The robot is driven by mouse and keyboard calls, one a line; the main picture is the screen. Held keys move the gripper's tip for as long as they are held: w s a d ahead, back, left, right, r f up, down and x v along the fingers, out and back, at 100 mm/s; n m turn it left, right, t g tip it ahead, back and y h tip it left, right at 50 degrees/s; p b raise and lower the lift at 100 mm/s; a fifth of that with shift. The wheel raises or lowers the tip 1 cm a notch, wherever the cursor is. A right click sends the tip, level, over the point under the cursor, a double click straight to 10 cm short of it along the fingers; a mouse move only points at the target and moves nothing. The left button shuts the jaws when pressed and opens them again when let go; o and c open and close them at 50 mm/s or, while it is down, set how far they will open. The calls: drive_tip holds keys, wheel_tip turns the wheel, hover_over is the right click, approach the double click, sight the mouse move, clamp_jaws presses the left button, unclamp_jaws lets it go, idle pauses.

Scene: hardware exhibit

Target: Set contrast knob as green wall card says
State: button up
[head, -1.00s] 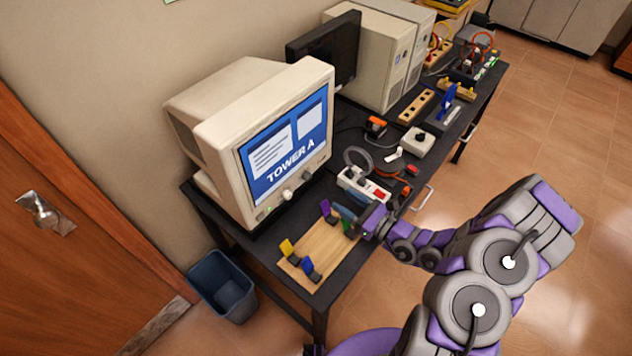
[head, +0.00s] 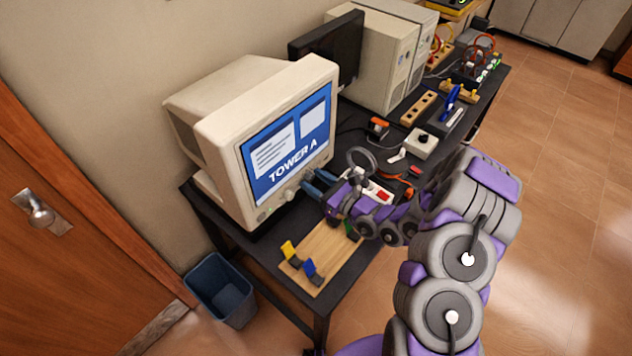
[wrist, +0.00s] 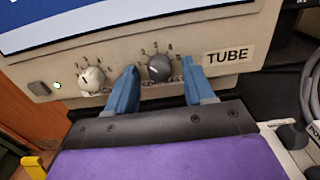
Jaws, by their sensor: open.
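The beige monitor (head: 210,125) shows "TOWER A". In the wrist view, its front panel (wrist: 215,30) carries a white knob (wrist: 92,79) on the left and a dark grey knob (wrist: 160,68) on the right, each with marks above. Lettering below the knobs is partly hidden, so the labels are hard to read. A light line on the grey knob points roughly left. My gripper (wrist: 160,66) is open, its blue fingers on either side of the grey knob; contact cannot be told. In the head view my gripper (head: 315,186) is at the monitor's lower right. No green card shows now.
A "TUBE" label (wrist: 228,55) is right of the grey knob. A wooden board (head: 325,258) with coloured clips lies before the monitor. A power strip (head: 381,193) and cables lie right of my gripper. A bin (head: 220,289) stands on the floor at left.

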clamp_jaws()
idle(0.5)
drive_tip(key=shift+r+m+p, duration=0.1)
drive_tip(key=shift+m+p, duration=0.2)
drive_tip(key=shift+p, duration=0.05)
drive_tip(key=m+p, duration=0.2)
drive_tip(key=shift+m, duration=0.3)
drive_tip(key=shift+d+m, duration=0.1)
drive_tip(key=shift+m, duration=2.1)
